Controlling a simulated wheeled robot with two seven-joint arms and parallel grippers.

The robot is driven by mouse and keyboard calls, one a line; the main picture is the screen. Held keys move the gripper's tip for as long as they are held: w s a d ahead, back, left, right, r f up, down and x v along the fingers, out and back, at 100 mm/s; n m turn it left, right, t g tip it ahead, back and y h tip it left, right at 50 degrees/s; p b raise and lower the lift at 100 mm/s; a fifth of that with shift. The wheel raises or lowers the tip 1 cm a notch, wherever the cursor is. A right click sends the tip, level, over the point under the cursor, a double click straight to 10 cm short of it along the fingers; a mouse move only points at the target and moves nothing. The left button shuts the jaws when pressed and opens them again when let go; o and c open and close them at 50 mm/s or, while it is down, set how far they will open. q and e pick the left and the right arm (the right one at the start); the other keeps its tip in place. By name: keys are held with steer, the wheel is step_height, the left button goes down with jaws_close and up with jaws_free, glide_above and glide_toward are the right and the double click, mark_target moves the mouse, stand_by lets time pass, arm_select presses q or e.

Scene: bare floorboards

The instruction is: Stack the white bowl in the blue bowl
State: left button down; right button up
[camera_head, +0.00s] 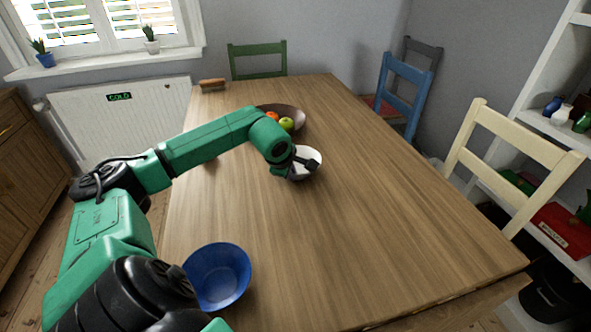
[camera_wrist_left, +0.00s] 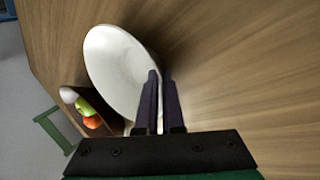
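The white bowl (camera_head: 312,156) is at the middle of the table, just in front of the fruit bowl. My left gripper (camera_head: 304,163) is at the white bowl, partly covering it. In the left wrist view the fingers (camera_wrist_left: 162,92) are close together with the rim of the white bowl (camera_wrist_left: 115,68) between them. I cannot tell whether the bowl touches the table. The blue bowl (camera_head: 222,272) stands upright and empty at the table's near left, partly hidden by my arm. My right gripper is not in view.
A brown fruit bowl (camera_head: 294,112) with an orange and a green apple stands behind the white bowl. A brown brush-like object (camera_head: 212,85) lies at the far left corner. Chairs stand around the table (camera_head: 390,220). The table's right and middle are clear.

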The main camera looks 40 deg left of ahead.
arm_select(q)
steer(key=shift+r, duration=0.55)
step_height(320, 180, up, 19)
steer(key=p, duration=0.3)
steer(key=shift+p, duration=0.35)
